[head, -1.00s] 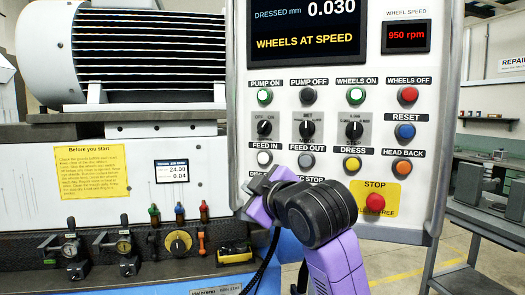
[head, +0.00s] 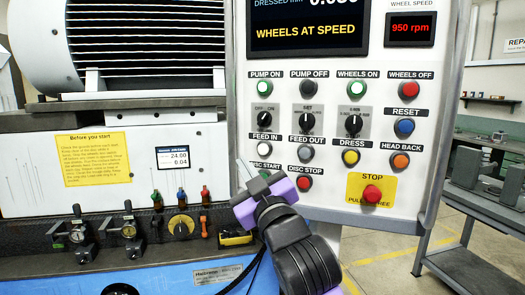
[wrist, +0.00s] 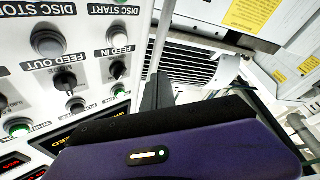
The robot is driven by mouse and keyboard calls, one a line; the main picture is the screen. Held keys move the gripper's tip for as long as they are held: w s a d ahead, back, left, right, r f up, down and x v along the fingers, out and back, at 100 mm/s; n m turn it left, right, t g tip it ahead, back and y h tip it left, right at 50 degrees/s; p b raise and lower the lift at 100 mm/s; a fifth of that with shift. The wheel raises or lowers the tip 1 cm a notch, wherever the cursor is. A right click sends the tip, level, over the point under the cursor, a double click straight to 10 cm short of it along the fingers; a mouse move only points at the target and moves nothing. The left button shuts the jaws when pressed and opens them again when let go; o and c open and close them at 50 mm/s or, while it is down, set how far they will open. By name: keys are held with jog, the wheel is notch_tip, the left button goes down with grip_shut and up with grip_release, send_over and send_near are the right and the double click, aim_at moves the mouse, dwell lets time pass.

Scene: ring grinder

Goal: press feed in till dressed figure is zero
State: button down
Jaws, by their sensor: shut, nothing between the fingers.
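The white FEED IN button (head: 264,155) is on the upright control panel, under its label, left of the grey FEED OUT button (head: 305,154). It also shows in the wrist view (wrist: 118,37), upside down. My gripper (head: 246,172) is shut and empty, in front of the panel's lower left edge, below and left of FEED IN. It partly covers the DISC START area. I cannot tell its exact gap to the panel. The dressed figure on the screen (head: 310,30) is cut off at the top; its visible part looks like 0.030. Below it reads "WHEELS AT SPEED".
The red DISC STOP button (head: 304,183) and yellow DRESS button (head: 351,156) are close by. The red STOP button (head: 372,193) is lower right. A small display (head: 173,158) reads 24.00 and 0.04. Gauges and levers line the machine at left.

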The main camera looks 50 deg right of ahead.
aim_at(263, 155)
jog(key=shift+w+d+b, duration=0.15)
jog(key=shift+w+d, duration=0.4)
jog(key=shift+d, duration=0.8)
jog(key=shift+w+d+b, duration=0.2)
jog(key=shift+w+d, duration=0.4)
jog(key=shift+d, duration=0.8)
jog(key=shift+w+d+b, duration=0.15)
jog(key=shift+w+d, duration=0.4)
jog(key=shift+d, duration=0.8)
jog(key=shift+w+d, duration=0.1)
jog(key=shift+d, duration=0.05)
jog(key=shift+w+d, duration=0.1)
jog(key=shift+d, duration=0.1)
jog(key=shift+w+d, duration=0.2)
jog(key=shift+d, duration=0.35)
jog(key=shift+a, duration=0.15)
jog(key=shift+s+a, duration=0.4)
jog(key=shift+a, duration=0.3)
jog(key=shift+a, duration=0.1)
jog(key=shift+s+a+p, duration=0.1)
jog(key=shift+s+a, duration=0.2)
jog(key=shift+a, duration=0.45)
jog(key=shift+s+a+p, duration=0.1)
jog(key=shift+s+a, duration=0.25)
jog(key=shift+a, duration=0.4)
jog(key=shift+s+a+p, duration=0.1)
jog(key=shift+s+a, duration=0.2)
jog(key=shift+a, duration=0.45)
